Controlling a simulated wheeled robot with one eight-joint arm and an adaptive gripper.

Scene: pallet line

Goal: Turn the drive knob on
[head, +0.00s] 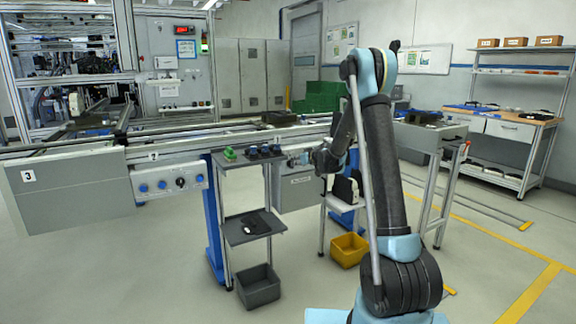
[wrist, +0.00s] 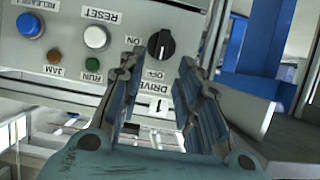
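The drive knob (wrist: 161,44) is a round black knob with a pale line standing nearly upright in the wrist view. It sits on a light grey panel (wrist: 128,14). The labels appear upside down, and DRIVE and OFF are readable just below the knob. My gripper (wrist: 161,60) is open and empty, with its two fingers apart below the knob, one to each side. I see no contact with the knob. In the head view, my gripper (head: 324,160) is small and dark beside the conveyor, and the knob cannot be made out there.
On the same panel are a white RESET button (wrist: 96,37), a blue RELEASE button (wrist: 29,25), an amber JAM light (wrist: 54,57) and a green RUN light (wrist: 92,64). A small shelf stand (head: 247,228) and a yellow bin (head: 348,250) stand near my arm.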

